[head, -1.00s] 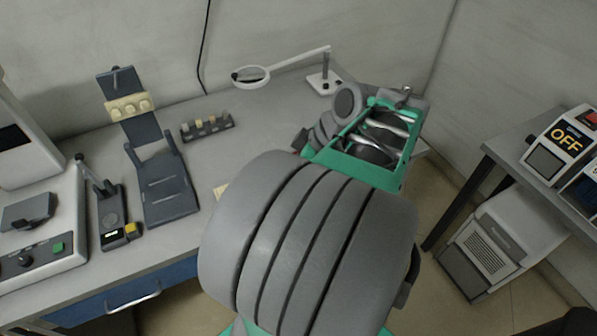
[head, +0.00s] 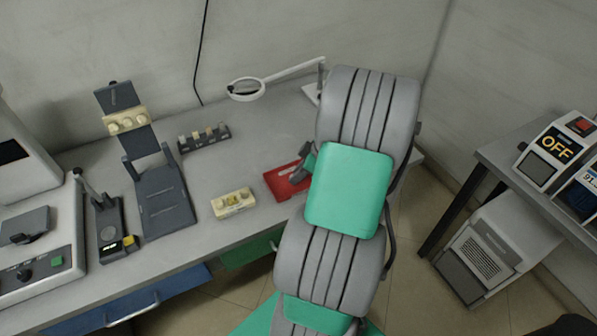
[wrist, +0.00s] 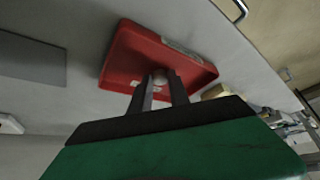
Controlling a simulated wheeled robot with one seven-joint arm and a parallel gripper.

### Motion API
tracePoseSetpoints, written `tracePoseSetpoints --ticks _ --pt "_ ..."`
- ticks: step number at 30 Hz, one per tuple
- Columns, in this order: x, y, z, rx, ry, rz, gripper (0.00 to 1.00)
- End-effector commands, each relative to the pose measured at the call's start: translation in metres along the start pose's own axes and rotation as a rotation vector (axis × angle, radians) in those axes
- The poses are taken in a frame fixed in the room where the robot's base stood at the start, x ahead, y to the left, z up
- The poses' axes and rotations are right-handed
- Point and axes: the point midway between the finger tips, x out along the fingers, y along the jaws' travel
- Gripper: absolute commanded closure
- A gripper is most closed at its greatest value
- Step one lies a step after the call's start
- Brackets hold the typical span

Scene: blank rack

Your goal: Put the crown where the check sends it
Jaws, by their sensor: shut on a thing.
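My gripper (wrist: 161,82) is shut on a small pale crown (wrist: 159,74), held between its two fingertips in the wrist view. Behind the crown in that view is a red tray (wrist: 128,62) with a pale label on its rim. In the head view the red tray (head: 278,186) lies on the bench, partly hidden by my arm, and my gripper (head: 298,176) is over it. The crown cannot be made out there. I cannot tell how high it is above the tray floor. A small dark gauge (head: 110,235) with a lit display, too small to read, stands at the left.
A cream block (head: 233,202) with a yellow piece sits left of the tray. A dark stand (head: 165,200) with a cream cast (head: 126,120), a rack of blanks (head: 204,138) and a magnifier lamp (head: 246,89) stand around. A side table (head: 510,165) carries an OFF sign (head: 556,147).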

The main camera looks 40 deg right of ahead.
Motion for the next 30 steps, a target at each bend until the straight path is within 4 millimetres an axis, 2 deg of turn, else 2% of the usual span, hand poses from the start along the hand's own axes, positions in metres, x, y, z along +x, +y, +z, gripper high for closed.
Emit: tracePoseSetpoints --ticks 7,8,15,25,30 --pt "0.003 0.000 0.002 0.000 0.000 0.001 1.00" --pt "0.002 0.000 0.001 0.000 0.000 0.001 0.76" --pt "0.001 0.000 0.001 0.000 0.000 0.001 0.57" --pt "-0.005 0.001 -0.001 0.001 0.000 0.003 0.56" --pt "-0.038 0.002 0.001 0.001 -0.001 0.007 0.56"
